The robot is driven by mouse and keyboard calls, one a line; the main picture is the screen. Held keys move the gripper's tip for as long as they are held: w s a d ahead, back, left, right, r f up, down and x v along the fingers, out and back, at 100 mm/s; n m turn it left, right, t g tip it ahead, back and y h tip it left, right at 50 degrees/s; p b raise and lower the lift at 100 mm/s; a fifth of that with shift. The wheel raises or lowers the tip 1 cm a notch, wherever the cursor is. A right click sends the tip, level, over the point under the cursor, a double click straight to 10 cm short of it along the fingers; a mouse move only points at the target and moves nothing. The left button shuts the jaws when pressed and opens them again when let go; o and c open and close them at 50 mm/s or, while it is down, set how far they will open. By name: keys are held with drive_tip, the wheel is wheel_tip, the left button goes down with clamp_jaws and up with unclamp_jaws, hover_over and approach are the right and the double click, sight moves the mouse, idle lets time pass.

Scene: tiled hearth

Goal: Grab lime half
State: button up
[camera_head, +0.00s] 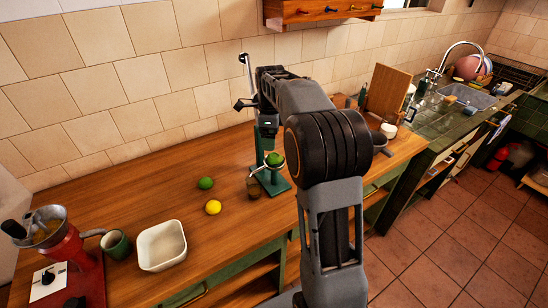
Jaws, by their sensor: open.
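A green lime piece (274,159) sits in the cup of a green lever press (272,178) on the wooden counter; it looks like the lime half, though its cut face is not clear. Another green lime (205,183) lies on the counter to the left, with a yellow lemon (213,207) just below it. My gripper (250,106) is open, above the press and the lime piece, and looks empty. My arm and wrist hide part of the press's upper frame.
A white square bowl (162,246), a green mug (117,244) and a red machine (60,260) stand at the left front. Counter behind the lime is clear. A cutting board (387,92) leans at the right, before the sink.

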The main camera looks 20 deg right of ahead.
sight(272, 153)
drive_tip(key=shift+d+f+p, duration=0.15)
drive_tip(key=shift+f+p, duration=0.35)
drive_tip(key=shift+f, duration=3.15)
drive_tip(key=shift+c, duration=0.5)
drive_tip(key=c, duration=0.9)
